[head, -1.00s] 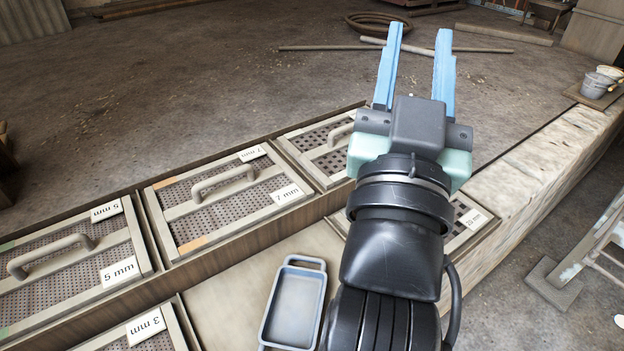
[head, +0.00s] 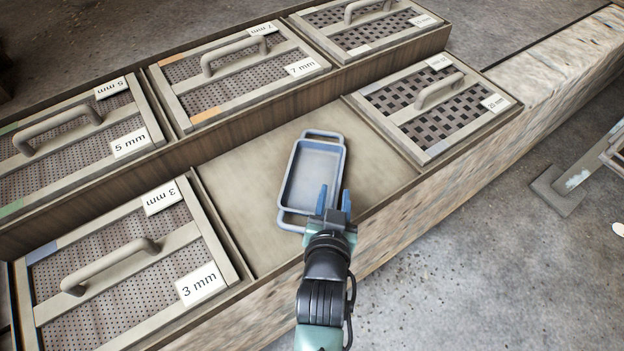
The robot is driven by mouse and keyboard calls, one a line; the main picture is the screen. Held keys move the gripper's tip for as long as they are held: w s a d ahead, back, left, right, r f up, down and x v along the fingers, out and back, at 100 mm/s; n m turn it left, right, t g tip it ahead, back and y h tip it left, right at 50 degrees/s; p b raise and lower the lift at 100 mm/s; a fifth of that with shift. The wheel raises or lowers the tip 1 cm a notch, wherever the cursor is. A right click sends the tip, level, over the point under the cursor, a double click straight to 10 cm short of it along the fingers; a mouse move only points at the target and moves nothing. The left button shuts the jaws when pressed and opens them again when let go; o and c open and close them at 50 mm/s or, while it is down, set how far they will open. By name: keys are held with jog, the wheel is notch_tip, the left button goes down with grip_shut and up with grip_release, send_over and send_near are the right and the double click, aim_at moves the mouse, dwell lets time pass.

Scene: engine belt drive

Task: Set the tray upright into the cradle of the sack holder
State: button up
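The tray (head: 314,168) is a shallow blue-grey pan with a loop handle at each end. It lies flat on a bare wooden panel between the sieve frames. I cannot tell whether the fingers touch the tray. The gripper hides part of the near end. I cannot make out the sack holder's cradle; only a paint-worn stand foot (head: 558,190) shows at the right edge.
Handled sieve frames surround the panel: 3 mm (head: 130,268) at front left, 5 mm (head: 75,142) at left, 7 mm (head: 238,75) behind, 20 mm (head: 435,105) at right. The bench's rough front edge (head: 400,240) borders open floor.

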aim_at(314, 178)
jog(key=x, duration=0.5)
jog(key=b+x, duration=0.1)
jog(key=x, duration=0.1)
jog(key=shift+w+d+f, duration=0.1)
jog(key=shift+d, duration=0.2)
grip_shut()
dwell(1.2)
